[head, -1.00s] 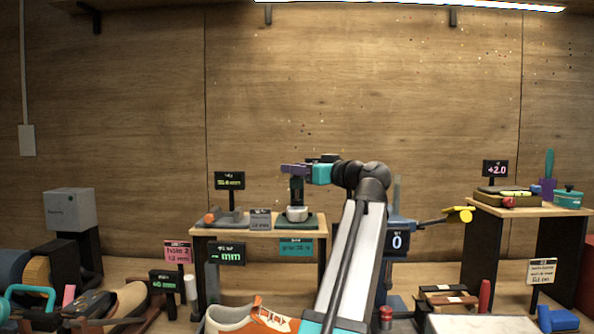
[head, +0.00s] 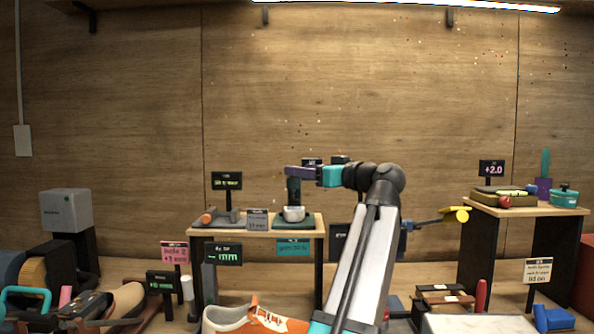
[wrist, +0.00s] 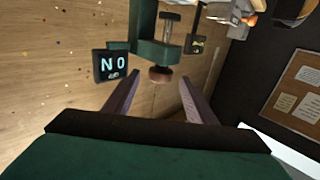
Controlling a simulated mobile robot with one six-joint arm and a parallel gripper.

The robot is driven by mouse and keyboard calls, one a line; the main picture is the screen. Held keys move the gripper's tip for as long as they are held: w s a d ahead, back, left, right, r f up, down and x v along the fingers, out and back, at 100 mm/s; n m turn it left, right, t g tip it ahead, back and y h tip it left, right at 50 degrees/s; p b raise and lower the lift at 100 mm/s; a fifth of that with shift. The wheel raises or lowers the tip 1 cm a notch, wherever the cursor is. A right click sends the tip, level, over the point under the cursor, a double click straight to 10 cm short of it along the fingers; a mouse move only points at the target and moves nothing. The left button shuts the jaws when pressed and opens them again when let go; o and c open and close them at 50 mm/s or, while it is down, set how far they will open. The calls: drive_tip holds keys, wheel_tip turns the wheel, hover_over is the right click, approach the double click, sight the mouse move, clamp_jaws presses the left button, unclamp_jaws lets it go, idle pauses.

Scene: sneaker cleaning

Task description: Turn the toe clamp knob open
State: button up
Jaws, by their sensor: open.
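In the wrist view, a round brown knob (wrist: 160,74) sits at the end of a threaded screw on a dark green clamp frame (wrist: 155,50). My gripper (wrist: 159,78) is open, with its two purple-grey fingers on either side of the knob. A gap shows between the knob and each finger; whether the knob is level with the tips in depth, I cannot tell. In the head view my gripper (head: 302,172) has purple fingers pointing left, above the small wooden table. I cannot make out the knob there.
An orange and white sneaker (head: 245,318) lies at the front, left of my arm. A small wooden table (head: 255,233) holds a green stand with a metal cup. A dark "NO" display (wrist: 114,65) stands left of the clamp in the wrist view.

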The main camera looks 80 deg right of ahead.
drive_tip(key=v, duration=0.9)
drive_tip(key=shift+s+a, duration=0.3)
drive_tip(key=shift+w, duration=0.1)
